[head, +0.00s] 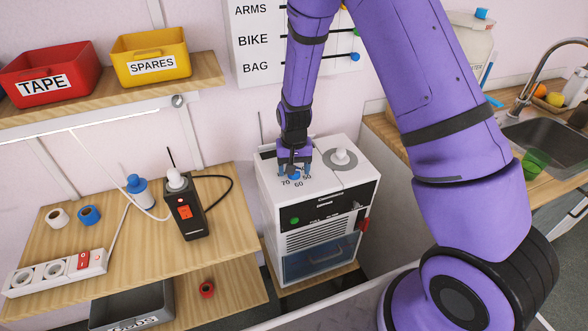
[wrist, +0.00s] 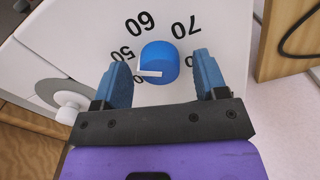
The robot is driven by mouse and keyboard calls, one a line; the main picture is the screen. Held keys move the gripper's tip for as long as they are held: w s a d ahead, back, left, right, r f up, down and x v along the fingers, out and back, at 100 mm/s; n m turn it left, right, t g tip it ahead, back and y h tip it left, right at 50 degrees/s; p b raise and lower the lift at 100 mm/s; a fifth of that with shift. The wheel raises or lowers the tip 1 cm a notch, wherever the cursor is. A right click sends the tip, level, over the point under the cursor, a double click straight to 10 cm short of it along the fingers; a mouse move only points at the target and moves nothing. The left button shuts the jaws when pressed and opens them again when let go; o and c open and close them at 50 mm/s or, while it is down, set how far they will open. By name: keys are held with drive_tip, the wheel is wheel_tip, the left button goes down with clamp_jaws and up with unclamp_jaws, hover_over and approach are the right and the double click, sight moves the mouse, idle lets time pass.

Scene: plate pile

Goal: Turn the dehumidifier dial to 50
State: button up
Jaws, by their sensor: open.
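The dehumidifier (head: 330,218) is a white box with a black front panel. Its blue dial (wrist: 160,60) is on the top face, with the numbers 50, 60 and 70 around it in the wrist view. The dial's white pointer (wrist: 149,73) points left, a little below the 50, toward a number partly hidden by my left finger. My gripper (wrist: 160,72) is open, with one blue finger on each side of the dial and visible gaps between. In the head view my gripper (head: 294,170) points down over the dial, which is mostly hidden there.
A white knob-like cap (head: 341,157) on a grey disc stands beside the dial on the same top. A black device (head: 186,212) and a power strip (head: 55,272) are on the wooden bench at left. A sink (head: 545,140) is at right.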

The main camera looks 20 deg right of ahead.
wheel_tip(320, 180, up, 10)
drive_tip(key=shift+r, duration=0.15)
idle(0.3)
drive_tip(key=shift+r, duration=0.1)
drive_tip(key=s+d+r+n+t, duration=0.1)
drive_tip(key=s+d+r, duration=0.1)
drive_tip(key=s+r, duration=0.6)
drive_tip(key=s+d+r+n+t, duration=0.15)
drive_tip(key=s+r, duration=0.25)
drive_tip(key=r, duration=0.9)
drive_tip(key=s+d+r+t, duration=0.1)
drive_tip(key=s+r, duration=0.2)
drive_tip(key=s, duration=0.5)
drive_tip(key=s+d+r+t, duration=0.1)
drive_tip(key=s+r, duration=0.3)
drive_tip(key=s, duration=0.5)
drive_tip(key=shift+s+d+t, duration=0.2)
drive_tip(key=shift+d+t, duration=0.15)
drive_tip(key=shift+d, duration=0.35)
drive_tip(key=shift+n, duration=0.25)
drive_tip(key=shift+c, duration=0.4)
